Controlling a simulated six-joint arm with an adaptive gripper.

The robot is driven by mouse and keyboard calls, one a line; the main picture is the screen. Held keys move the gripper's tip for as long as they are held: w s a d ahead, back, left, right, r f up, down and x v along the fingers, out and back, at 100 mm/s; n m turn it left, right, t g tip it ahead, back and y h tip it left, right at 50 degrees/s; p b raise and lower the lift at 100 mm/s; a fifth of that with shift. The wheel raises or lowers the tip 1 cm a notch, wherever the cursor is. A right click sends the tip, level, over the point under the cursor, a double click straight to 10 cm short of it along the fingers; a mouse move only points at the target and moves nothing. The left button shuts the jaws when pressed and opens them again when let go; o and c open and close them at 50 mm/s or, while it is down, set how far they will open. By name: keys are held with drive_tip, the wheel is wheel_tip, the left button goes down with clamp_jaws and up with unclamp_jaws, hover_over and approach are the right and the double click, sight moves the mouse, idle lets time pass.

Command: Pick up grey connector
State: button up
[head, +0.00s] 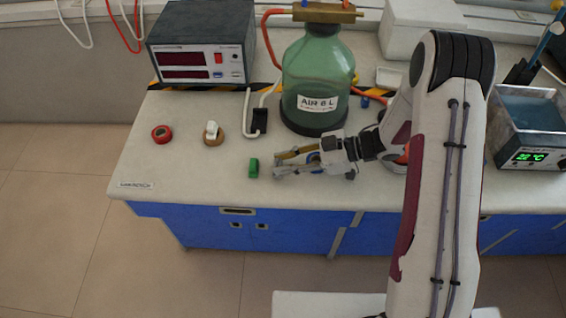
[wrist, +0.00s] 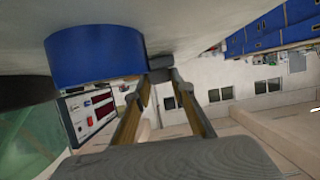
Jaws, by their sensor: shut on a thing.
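My gripper (head: 279,164) is low over the front part of the white bench, its fingers pointing left. In the wrist view the two fingers of my gripper (wrist: 161,78) close in on a small grey piece, the grey connector (wrist: 159,62), at their tips. The connector is mostly hidden by the fingertips, and I cannot make it out clearly in the head view. A blue round thing (wrist: 95,52) is close beside the fingertips in the wrist view. I cannot tell whether the connector touches the bench.
A green block (head: 253,168) lies just left of my fingertips. A red tape roll (head: 161,134) and a wooden disc (head: 214,140) with a white piece are farther left. Behind stand a green bottle (head: 316,75) and a meter box (head: 200,42). The bench's (head: 190,180) front left is clear.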

wheel_tip(320, 180, up, 10)
idle(0.8)
drive_tip(key=shift+f, duration=0.1)
idle(0.3)
